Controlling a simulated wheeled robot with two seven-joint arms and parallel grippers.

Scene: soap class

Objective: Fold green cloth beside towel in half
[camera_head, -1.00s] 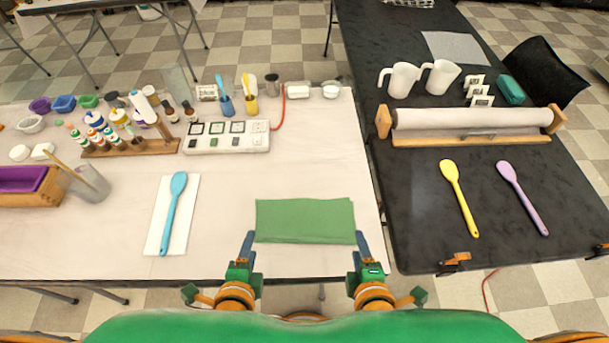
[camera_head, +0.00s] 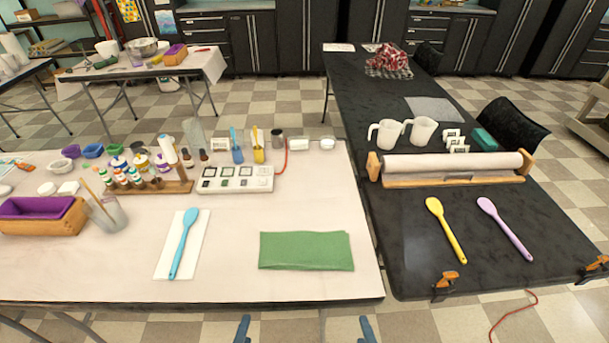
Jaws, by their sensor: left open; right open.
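A green cloth (camera_head: 306,251) lies on the white table near its front right edge, as a flat rectangle wider than it is deep. A second edge shows along its front, so it looks layered. My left gripper (camera_head: 243,328) and my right gripper (camera_head: 366,328) show only as blue fingertips at the bottom of the view, in front of the table edge. Both are open, empty and apart from the cloth. A white towel (camera_head: 163,262) lies to the left, with a blue spatula (camera_head: 183,243) on it.
A beaker (camera_head: 106,214), a wooden box with purple lining (camera_head: 42,216) and a bottle rack (camera_head: 140,187) stand at the left. A white tray (camera_head: 236,180) lies behind the cloth. The black table (camera_head: 400,255) holds a paper roll (camera_head: 452,165) and two spatulas.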

